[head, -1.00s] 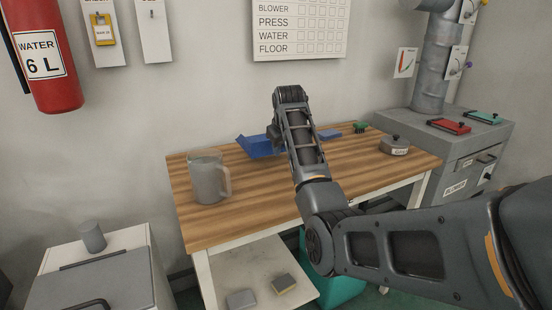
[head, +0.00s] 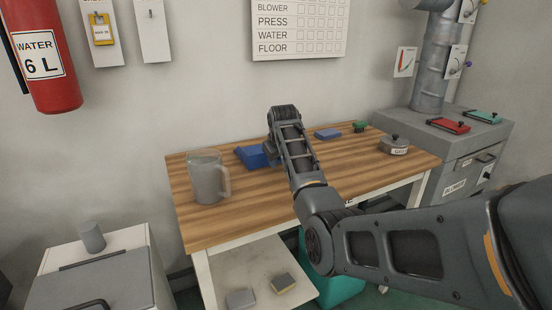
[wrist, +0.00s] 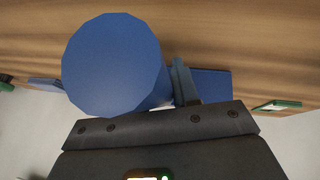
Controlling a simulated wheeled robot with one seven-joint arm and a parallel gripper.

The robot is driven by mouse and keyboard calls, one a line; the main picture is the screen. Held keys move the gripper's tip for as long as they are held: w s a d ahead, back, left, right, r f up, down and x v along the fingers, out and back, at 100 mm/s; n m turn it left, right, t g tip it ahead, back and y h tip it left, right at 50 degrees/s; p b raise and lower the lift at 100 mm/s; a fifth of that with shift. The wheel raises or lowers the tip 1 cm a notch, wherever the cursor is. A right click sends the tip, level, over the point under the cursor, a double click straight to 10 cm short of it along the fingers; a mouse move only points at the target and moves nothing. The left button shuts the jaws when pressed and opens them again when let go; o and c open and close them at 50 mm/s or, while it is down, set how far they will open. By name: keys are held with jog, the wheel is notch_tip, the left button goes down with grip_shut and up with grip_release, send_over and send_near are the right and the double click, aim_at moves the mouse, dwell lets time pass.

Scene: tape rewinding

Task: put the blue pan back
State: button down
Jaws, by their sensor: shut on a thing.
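The blue pan (head: 250,156) is at the back of the wooden table in the head view, left of my wrist, which partly hides it. In the wrist view a round blue end (wrist: 112,65) fills the near left, and more blue (wrist: 212,84) shows behind a finger. My gripper (wrist: 166,88) is shut on the pan. One finger shows to the right of the round end; the other is hidden. The pan looks low over or on the tabletop; I cannot tell whether it touches.
A clear jug (head: 207,178) stands left on the table (head: 240,222). A flat blue block (head: 328,134), a green item (head: 360,127) and a grey lidded pot (head: 394,145) lie to the right. The wall (head: 220,90) is close behind. The table's front middle is clear.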

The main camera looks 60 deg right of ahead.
jog(key=c, duration=0.8)
grip_release()
jog(key=shift+f, duration=0.1)
jog(key=shift+r, duration=0.25)
jog(key=v, duration=1.2)
